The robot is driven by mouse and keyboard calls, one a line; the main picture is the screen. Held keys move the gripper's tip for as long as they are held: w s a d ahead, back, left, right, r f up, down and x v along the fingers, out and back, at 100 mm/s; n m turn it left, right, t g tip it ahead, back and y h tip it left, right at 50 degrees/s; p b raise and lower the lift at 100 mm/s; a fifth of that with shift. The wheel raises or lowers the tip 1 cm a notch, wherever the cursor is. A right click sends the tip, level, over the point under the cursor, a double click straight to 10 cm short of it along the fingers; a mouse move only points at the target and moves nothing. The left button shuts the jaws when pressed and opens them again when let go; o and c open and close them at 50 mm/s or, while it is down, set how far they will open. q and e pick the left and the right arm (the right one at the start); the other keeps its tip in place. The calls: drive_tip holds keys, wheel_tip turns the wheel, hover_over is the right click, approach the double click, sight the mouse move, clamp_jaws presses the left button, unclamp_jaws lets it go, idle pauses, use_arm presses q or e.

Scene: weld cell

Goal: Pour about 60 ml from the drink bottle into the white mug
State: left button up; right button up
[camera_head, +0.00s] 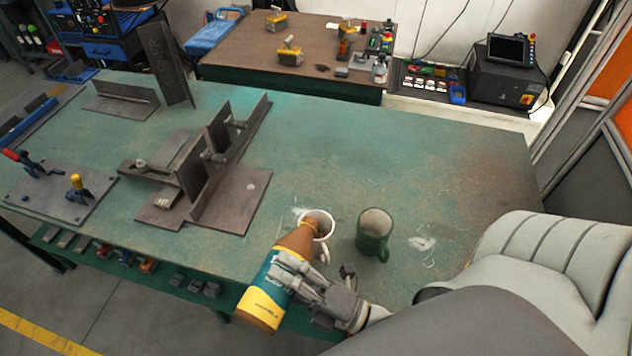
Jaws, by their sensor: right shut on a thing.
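The drink bottle (265,299) is orange-brown with a teal and yellow label. It is tilted, its base toward the lower left and its neck toward the upper right, at the white mug (325,252). My right gripper (287,272) comes in from the right and is shut on the bottle's middle. The white mug stands upright on the green table, partly hidden behind the bottle's top; its inside looks brown. The bottle's mouth overlaps the mug's near rim in the picture; I cannot tell whether they touch or whether liquid flows. My left gripper is out of view.
A dark green mug (373,240) stands just right of the white mug. Steel plates and angle pieces (232,190) stand on the table (450,180) to the left, with a clamp plate (60,198) farther left. The table's right part is clear.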

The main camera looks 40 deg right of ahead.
drive_tip(key=shift+r, duration=0.1)
idle(0.3)
wheel_tip(320, 180, down, 4)
drive_tip(key=n+b, duration=0.1)
drive_tip(key=b, duration=0.1)
drive_tip(key=n+y+b, duration=0.1)
drive_tip(key=b, duration=0.2)
drive_tip(key=shift+a+r+n+g, duration=0.1)
drive_tip(key=shift+r+n+g, duration=0.15)
drive_tip(key=shift+n+g, duration=0.05)
drive_tip(key=shift+r+n, duration=0.1)
drive_tip(key=shift+n, duration=0.2)
drive_tip(key=shift+a+r, duration=0.1)
drive_tip(key=shift+r, duration=0.05)
drive_tip(key=shift+s+a+f+n+b, duration=0.15)
drive_tip(key=shift+f+n+b, duration=0.35)
drive_tip(key=shift+b, duration=0.4)
drive_tip(key=shift+g+y, duration=0.3)
drive_tip(key=shift+r, duration=0.15)
